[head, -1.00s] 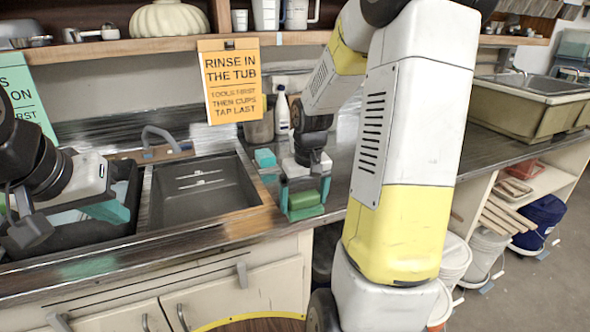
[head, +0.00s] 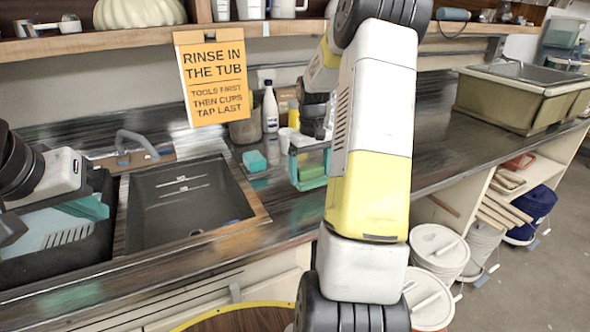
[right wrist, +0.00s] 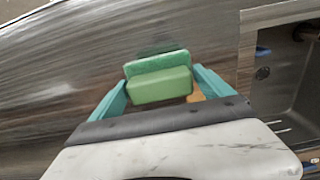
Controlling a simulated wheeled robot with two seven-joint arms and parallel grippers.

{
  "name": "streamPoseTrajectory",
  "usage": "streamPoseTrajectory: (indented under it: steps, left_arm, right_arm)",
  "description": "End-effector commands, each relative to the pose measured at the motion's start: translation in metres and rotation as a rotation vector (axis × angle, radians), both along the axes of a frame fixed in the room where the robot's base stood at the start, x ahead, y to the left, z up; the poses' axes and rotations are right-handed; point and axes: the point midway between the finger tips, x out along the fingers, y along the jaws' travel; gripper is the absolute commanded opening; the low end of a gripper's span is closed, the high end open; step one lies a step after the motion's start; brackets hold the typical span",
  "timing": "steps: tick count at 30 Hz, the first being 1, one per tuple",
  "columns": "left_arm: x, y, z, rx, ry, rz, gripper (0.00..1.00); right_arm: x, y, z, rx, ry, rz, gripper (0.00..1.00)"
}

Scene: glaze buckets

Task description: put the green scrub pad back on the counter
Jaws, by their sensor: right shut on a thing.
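The green scrub pad (head: 312,171) is between the fingers of my right gripper (head: 309,168), over the counter (head: 285,212) right of the sink. In the right wrist view the pad (right wrist: 160,84) sits between the teal fingertips of my right gripper (right wrist: 162,88), which is shut on it. A dark green reflection shows on the shiny counter just beyond it. I cannot tell whether the pad touches the counter. My left gripper (head: 88,208) is at the far left, over the dark area beside the sink; its opening is unclear.
A teal sponge (head: 254,161) lies on the counter between the sink (head: 188,205) and my right gripper. A white bottle (head: 270,108) and a container (head: 246,130) stand behind. An orange sign (head: 213,78) hangs above. The counter to the right is clear up to a tub (head: 505,100).

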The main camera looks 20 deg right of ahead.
Motion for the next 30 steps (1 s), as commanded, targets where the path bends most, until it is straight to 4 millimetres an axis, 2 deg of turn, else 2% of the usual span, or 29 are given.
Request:
streamPoseTrajectory:
  steps: [3, 11, 15, 18, 27, 28, 29, 30]
  left_arm:
    - [0.0, 0.0, 0.0, 0.0, 0.0, 0.0, 0.0]
    - [0.0, 0.0, 0.0, 0.0, 0.0, 0.0, 0.0]
    - [0.0, 0.0, 0.0, 0.0, 0.0, 0.0, 0.0]
    - [0.0, 0.0, 0.0, 0.0, 0.0, 0.0, 0.0]
    - [0.0, 0.0, 0.0, 0.0, 0.0, 0.0, 0.0]
    - [0.0, 0.0, 0.0, 0.0, 0.0, 0.0, 0.0]
    - [0.0, 0.0, 0.0, 0.0, 0.0, 0.0, 0.0]
    - [0.0, 0.0, 0.0, 0.0, 0.0, 0.0, 0.0]
  right_arm:
    - [0.012, -0.016, -0.002, 0.0, -0.001, -0.001, 0.58]
    - [0.023, -0.031, -0.005, 0.0, -0.001, -0.001, 0.58]
    - [0.021, -0.029, -0.029, 0.002, 0.004, 0.002, 0.58]
    - [0.021, -0.029, -0.038, 0.001, 0.0, 0.002, 0.58]
    - [0.021, -0.029, -0.04, 0.0, 0.0, 0.001, 0.58]
    - [0.021, -0.029, -0.04, 0.0, -0.001, 0.001, 0.94]
    - [0.021, -0.029, -0.04, 0.0, -0.001, 0.001, 1.0]
    - [0.021, -0.029, -0.04, 0.0, -0.001, 0.001, 1.0]
